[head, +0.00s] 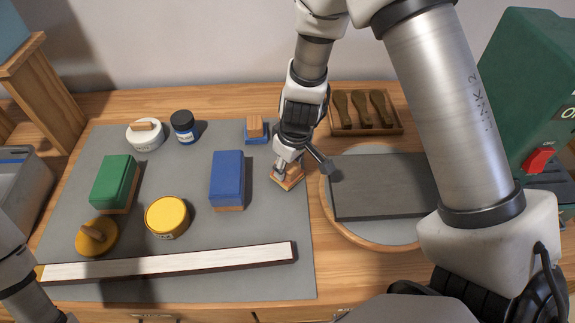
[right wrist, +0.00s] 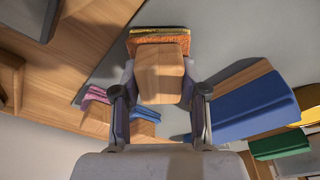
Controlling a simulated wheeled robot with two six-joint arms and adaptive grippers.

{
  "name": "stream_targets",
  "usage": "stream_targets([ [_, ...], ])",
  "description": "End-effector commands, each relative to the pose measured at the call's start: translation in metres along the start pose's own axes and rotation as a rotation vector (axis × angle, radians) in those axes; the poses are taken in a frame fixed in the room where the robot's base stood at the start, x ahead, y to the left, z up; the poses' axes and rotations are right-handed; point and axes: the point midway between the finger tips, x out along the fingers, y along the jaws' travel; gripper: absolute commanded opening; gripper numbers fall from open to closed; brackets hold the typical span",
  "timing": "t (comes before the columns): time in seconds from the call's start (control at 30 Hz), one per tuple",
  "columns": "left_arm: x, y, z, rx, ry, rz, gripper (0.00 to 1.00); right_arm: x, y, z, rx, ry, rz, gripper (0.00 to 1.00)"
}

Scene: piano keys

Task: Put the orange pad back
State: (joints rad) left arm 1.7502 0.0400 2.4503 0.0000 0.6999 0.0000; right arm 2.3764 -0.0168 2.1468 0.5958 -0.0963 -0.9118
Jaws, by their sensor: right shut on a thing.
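The orange pad (right wrist: 160,42) has a wooden block handle (right wrist: 162,75) on its back. My right gripper (right wrist: 158,108) is shut on this handle, with a finger on each side. In the head view the pad (head: 291,184) is under my right gripper (head: 285,168), near the right edge of the grey mat; I cannot tell whether it touches the mat. A blue pad with a wooden handle (head: 256,128) stands behind it on the mat. A pink pad (right wrist: 96,94) shows next to the blue one (right wrist: 145,115) in the right wrist view. My left gripper is out of view.
The grey mat (head: 190,277) holds a blue block (head: 227,175), a green block (head: 115,180), a yellow tin (head: 166,215) and a long white-topped bar (head: 170,262). A round tray with a dark slab (head: 375,185) lies to the right. A wooden tool rack (head: 366,130) stands behind.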

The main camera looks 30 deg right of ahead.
Motion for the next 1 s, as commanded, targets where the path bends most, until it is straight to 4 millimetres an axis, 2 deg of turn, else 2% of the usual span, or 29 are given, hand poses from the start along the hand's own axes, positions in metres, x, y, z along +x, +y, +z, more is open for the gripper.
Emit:
stream_targets([
  [0.17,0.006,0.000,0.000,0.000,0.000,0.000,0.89,0.005,0.000,0.001,0.001,0.000,0.000,0.00],
  [0.2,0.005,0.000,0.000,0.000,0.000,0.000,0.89,0.004,0.000,0.001,0.001,0.000,0.000,0.53],
  [0.23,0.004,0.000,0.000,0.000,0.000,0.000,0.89,0.004,0.000,0.001,0.001,0.000,0.000,0.64],
  [0.27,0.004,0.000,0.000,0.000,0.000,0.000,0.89,0.004,0.000,0.001,0.001,0.000,0.000,0.68],
  [0.53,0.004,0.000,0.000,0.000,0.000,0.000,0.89,0.003,0.000,0.000,0.001,0.000,0.000,0.68],
  [0.67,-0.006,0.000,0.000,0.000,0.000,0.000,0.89,-0.007,0.000,-0.001,0.000,0.001,0.000,0.68],
  [0.9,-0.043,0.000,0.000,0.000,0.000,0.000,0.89,-0.068,0.000,-0.002,-0.001,0.004,0.000,0.68],
  [1.0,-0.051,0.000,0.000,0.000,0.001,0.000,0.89,-0.091,0.000,-0.002,0.000,0.005,0.001,0.68],
])
